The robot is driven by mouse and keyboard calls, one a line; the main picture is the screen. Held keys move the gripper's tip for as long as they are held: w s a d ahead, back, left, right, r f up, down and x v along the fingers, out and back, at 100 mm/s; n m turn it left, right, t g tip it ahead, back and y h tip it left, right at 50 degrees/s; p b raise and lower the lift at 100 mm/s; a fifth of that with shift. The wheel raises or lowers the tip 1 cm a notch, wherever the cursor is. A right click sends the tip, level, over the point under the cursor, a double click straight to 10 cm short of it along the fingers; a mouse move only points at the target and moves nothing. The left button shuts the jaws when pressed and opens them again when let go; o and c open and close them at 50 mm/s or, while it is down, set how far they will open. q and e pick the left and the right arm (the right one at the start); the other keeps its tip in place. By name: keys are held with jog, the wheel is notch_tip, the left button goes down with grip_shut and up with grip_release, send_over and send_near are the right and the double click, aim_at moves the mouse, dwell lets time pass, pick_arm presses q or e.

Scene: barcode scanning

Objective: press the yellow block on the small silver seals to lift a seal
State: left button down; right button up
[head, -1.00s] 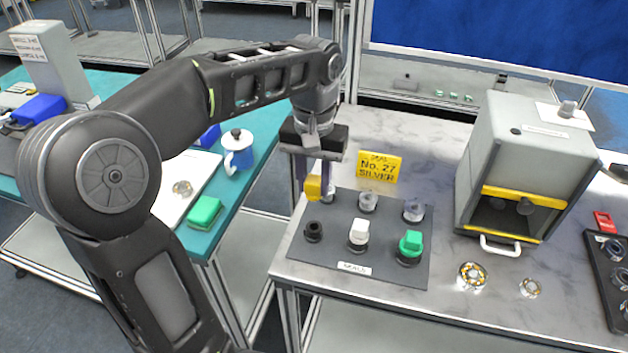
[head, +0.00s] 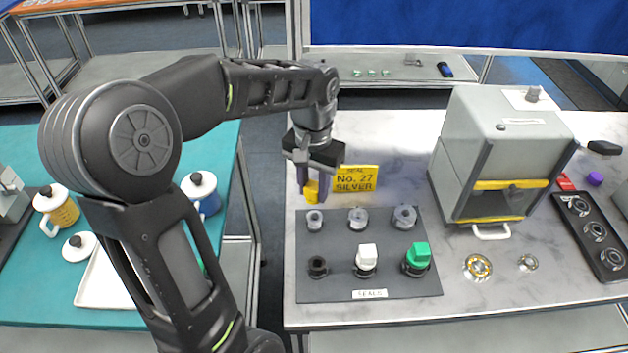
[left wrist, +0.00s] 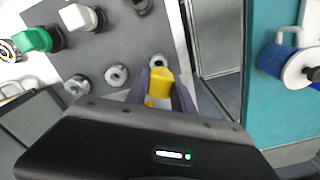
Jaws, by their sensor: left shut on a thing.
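My left gripper (head: 312,190) is shut on the yellow block (head: 311,192) above the back left of the grey seals mat (head: 338,290). The block also shows between the fingers in the left wrist view (left wrist: 160,84). A small silver seal (head: 314,220) stands just below and in front of the block in the head view. In the left wrist view that seal (left wrist: 157,61) is partly hidden by the block. I cannot tell whether they touch. Two more silver seals, a middle one (head: 357,217) and a right one (head: 404,217), complete the back row. My right gripper is out of view.
A black holder (head: 318,266), white block (head: 366,257) and green block (head: 417,257) form the mat's front row. A yellow "No. 27 SILVER" sign (head: 356,179) stands behind. A grey press-like machine (head: 490,160) stands right. A gap separates the teal table (head: 40,300) at left.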

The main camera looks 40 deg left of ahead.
aim_at(315, 202)
pick_arm(q)
jog(key=shift+w+d+r, duration=0.1)
jog(key=shift+d, duration=0.2)
jog(key=shift+a, duration=0.2)
jog(key=shift+f+b, duration=1.8)
jog(key=shift+f, duration=0.55)
jog(key=c, duration=1.7)
grip_release()
grip_shut()
